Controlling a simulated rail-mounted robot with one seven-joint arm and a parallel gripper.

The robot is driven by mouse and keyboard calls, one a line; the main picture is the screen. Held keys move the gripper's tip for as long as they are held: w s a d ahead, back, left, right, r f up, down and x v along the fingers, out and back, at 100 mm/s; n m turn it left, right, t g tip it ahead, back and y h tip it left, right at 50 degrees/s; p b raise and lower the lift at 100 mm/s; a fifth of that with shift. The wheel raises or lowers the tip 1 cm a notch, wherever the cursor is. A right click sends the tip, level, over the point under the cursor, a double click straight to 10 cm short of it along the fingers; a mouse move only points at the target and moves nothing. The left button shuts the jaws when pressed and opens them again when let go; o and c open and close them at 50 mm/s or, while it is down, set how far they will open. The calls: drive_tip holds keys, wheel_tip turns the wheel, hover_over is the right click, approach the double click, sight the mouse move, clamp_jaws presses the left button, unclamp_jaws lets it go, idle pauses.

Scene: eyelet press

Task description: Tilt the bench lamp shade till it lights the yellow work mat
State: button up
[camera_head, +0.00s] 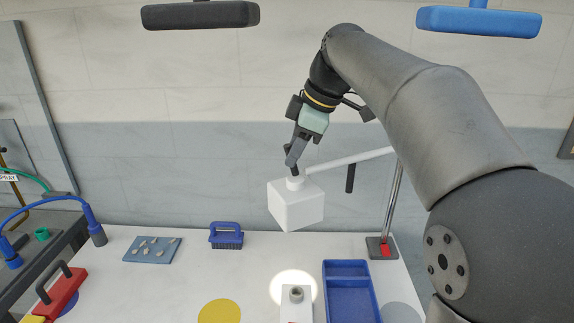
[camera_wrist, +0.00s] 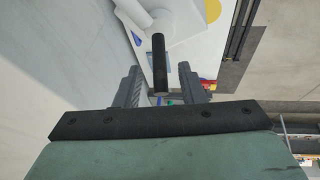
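The bench lamp's white box-shaped shade (camera_head: 295,208) hangs from a white arm (camera_head: 350,160) on a post at the right. Its bright light pool (camera_head: 278,288) falls on the table around a pale block with a grey cylinder. The round yellow work mat (camera_head: 219,312) lies left of that pool, cut off by the lower edge. My gripper (camera_head: 290,160) is just above the shade. In the wrist view my gripper (camera_wrist: 158,88) is open, with a dark bar (camera_wrist: 159,60) between its fingers and gaps visible on both sides.
A blue tray (camera_head: 346,268) lies right of the light pool, with a grey disc (camera_head: 401,312) beside it. The lamp base (camera_head: 381,254) stands at the back right.

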sight(296, 180)
drive_tip(key=shift+x, duration=2.3)
drive_tip(key=shift+c, duration=0.4)
clamp_jaws()
